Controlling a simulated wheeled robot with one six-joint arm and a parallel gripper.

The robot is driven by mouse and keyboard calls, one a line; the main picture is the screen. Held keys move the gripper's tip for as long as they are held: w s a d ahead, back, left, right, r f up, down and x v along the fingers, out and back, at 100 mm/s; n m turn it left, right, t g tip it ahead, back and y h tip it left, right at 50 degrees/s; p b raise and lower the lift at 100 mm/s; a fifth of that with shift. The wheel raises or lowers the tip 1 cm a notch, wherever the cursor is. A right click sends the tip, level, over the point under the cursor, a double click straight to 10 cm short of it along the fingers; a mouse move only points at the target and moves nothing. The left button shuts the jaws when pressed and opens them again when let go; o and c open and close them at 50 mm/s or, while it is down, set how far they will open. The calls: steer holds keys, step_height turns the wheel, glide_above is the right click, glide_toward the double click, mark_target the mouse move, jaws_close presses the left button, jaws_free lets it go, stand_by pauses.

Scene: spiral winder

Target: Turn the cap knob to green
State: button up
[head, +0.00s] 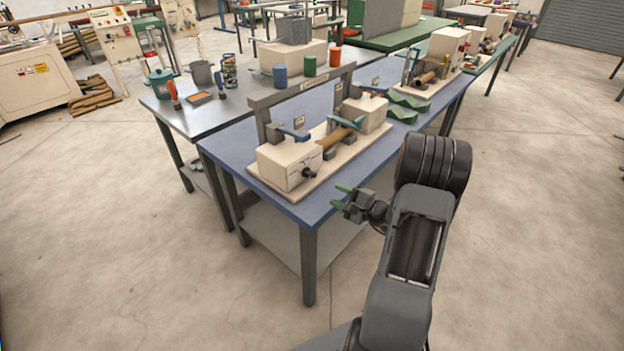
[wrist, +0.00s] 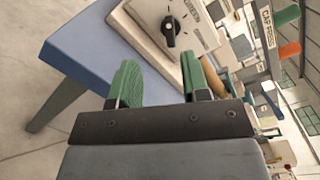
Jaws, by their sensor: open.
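The cap knob (wrist: 170,30) is a black dial with a white pointer line on the cream face of a winder box, in the upper middle of the wrist view. In the head view the knob (head: 308,172) is small and dark on the near box (head: 285,163), and its colour marks are too small to read. My gripper (head: 343,196) has green finger pads and hangs just off the near edge of the blue table. In the wrist view my gripper (wrist: 158,80) is open and empty, with its fingers apart, short of the knob.
The blue table (head: 235,150) carries the winder on a beige base board (head: 318,178). A grey overhead frame (head: 300,90) spans the machine. Green curved pieces (head: 405,112) lie to the right. The floor in front is clear.

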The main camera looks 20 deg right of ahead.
mark_target(312, 177)
steer(key=shift+m+t+h, duration=0.6)
steer(key=shift+m, duration=0.1)
steer(key=x, duration=0.4)
steer(key=d+f+p+x, duration=0.1)
steer(key=x, duration=0.3)
steer(key=w+d+p+x, duration=0.1)
steer(key=x, duration=0.4)
steer(key=shift+s+f, duration=0.1)
steer(key=shift+f, duration=0.05)
jaws_close()
steer(key=shift+a, duration=0.1)
